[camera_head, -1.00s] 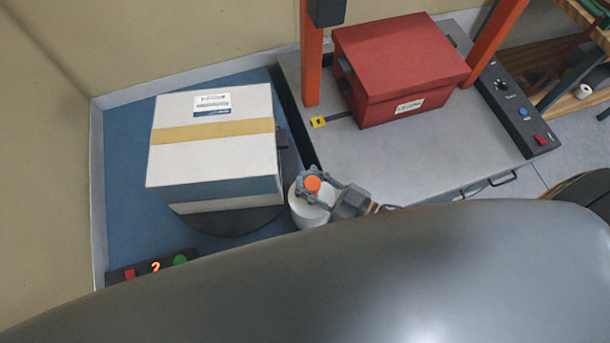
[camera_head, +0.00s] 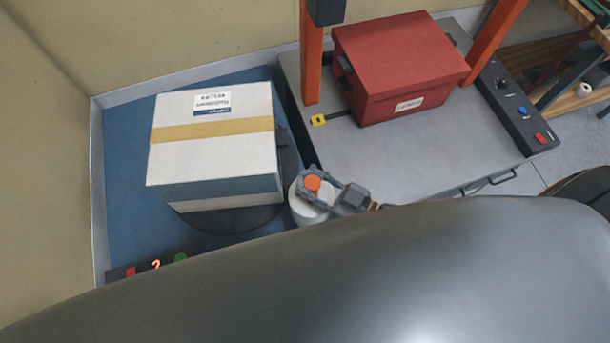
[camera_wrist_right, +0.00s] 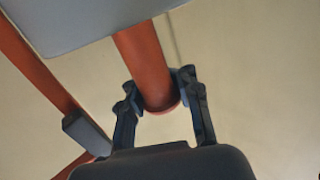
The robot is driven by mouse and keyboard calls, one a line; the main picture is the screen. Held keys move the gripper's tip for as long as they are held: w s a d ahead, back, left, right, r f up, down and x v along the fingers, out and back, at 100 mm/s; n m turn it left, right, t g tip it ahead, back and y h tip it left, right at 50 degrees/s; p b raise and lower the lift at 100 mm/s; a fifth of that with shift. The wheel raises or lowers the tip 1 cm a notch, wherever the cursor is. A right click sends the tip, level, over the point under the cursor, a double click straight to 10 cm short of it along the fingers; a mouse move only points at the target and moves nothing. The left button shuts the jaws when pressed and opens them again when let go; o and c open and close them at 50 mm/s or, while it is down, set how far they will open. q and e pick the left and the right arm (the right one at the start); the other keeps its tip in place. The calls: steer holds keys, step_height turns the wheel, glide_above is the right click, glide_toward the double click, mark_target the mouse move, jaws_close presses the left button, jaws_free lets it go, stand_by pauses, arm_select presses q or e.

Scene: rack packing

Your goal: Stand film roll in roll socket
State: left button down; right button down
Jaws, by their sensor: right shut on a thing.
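The film roll (camera_head: 304,210) is white with an orange core end (camera_head: 312,183) sticking up at its top. It stands roughly upright between the boxed load and the grey machine. My right gripper (camera_head: 315,182) is shut around the orange core end. The right wrist view shows the core (camera_wrist_right: 142,55) between the fingertips (camera_wrist_right: 158,88), with a pale grey body, apparently the roll (camera_wrist_right: 95,14), beyond it. The roll's lower end is hidden behind my own body, so I cannot tell what it rests on. I cannot make out the roll socket. My left gripper is not in view.
A white carton (camera_head: 210,160) with a tan band sits on a dark turntable (camera_head: 225,221) to the left. A red box (camera_head: 395,65) lies on the grey machine table (camera_head: 430,155) between orange posts (camera_head: 311,60). A control panel (camera_head: 515,105) runs along its right edge.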

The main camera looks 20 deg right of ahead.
steer(key=shift+f, duration=0.3)
steer(key=shift+f+b, duration=0.35)
steer(key=shift+b, duration=0.15)
steer(key=shift+f+b, duration=0.45)
steer(key=shift+f, duration=0.55)
